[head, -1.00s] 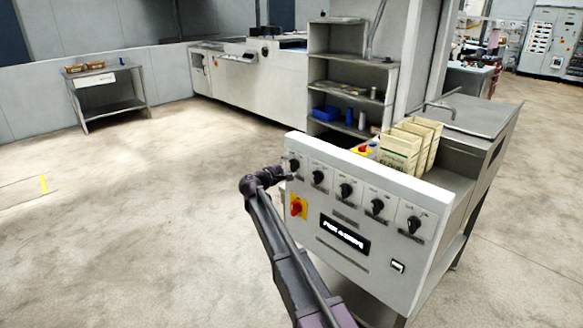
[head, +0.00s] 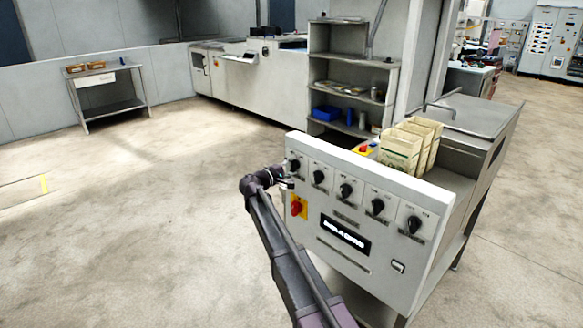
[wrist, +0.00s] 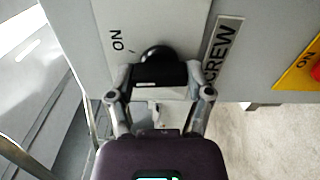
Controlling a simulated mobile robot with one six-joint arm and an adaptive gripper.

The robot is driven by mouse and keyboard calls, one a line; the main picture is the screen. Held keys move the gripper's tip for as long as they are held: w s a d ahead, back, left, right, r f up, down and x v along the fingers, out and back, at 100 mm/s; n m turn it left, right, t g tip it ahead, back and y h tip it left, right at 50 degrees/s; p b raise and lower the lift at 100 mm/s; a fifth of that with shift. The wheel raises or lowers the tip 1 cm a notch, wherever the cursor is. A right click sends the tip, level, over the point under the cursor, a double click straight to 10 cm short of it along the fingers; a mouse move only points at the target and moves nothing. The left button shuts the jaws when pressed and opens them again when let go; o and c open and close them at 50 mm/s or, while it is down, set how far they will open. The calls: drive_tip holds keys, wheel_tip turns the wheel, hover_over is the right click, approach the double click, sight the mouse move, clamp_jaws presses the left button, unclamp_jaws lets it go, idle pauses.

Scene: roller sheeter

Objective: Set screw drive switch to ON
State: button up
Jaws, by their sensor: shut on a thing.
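The screw drive switch is the black rotary knob (wrist: 157,54) beside a label (wrist: 221,50) reading "SCREW" and an "ON" mark (wrist: 118,40) in the wrist view. In the head view it is the leftmost knob (head: 294,166) in the top row of the white control panel (head: 322,206). My gripper (wrist: 159,76) is shut on the knob, its fingers covering the knob's near part. In the head view my gripper (head: 286,183) is at the panel's left edge, just below the knob. Which way the knob points is hard to tell.
Several more black knobs stand to the right in the same row. A red switch on a yellow plate (head: 298,207) sits close below my gripper. A lit display (head: 345,234) is lower on the panel. Cream boxes (head: 402,148) stand behind the panel. The floor at left is clear.

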drive_tip(key=m, duration=0.5)
drive_tip(key=shift+w+m, duration=0.1)
drive_tip(key=shift+m, duration=0.3)
drive_tip(key=o, duration=1.1)
drive_tip(key=shift+d, duration=0.1)
drive_tip(key=shift+o, duration=0.2)
drive_tip(key=v, duration=1.2)
